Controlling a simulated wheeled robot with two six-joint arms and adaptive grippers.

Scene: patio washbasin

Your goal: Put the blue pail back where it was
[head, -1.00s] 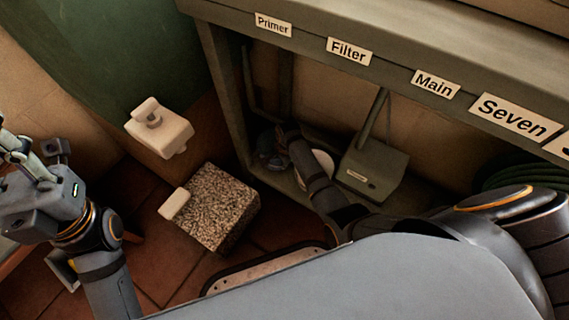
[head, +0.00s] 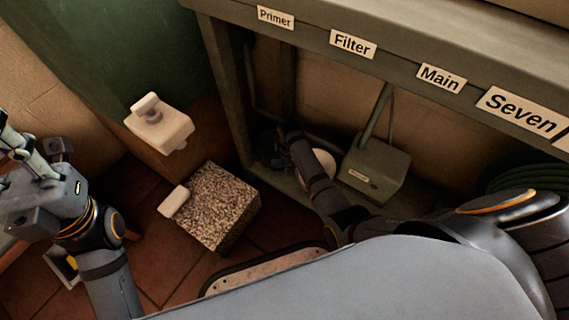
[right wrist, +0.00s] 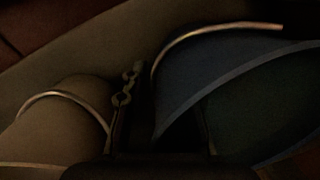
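In the dim right wrist view, a blue pail (right wrist: 215,65) with a pale rim and a metal handle fills the right side. A finger of my right gripper (right wrist: 165,125) shows between it and a tan pail on the left. The view is too dark to tell whether the fingers grip the blue pail. In the head view, my right gripper (head: 272,150) is low inside the bench's left bay, in shadow, and the blue pail cannot be made out there. My left gripper (head: 22,150) is at the left edge, partly cut off, away from the bench.
The tan pail (right wrist: 75,105) stands close beside the blue one. A pale round thing (head: 324,162) and a grey-green box (head: 375,167) are under the bench (head: 228,85), right of my right forearm. A speckled block (head: 215,205) and a white fixture (head: 160,125) stand left of it.

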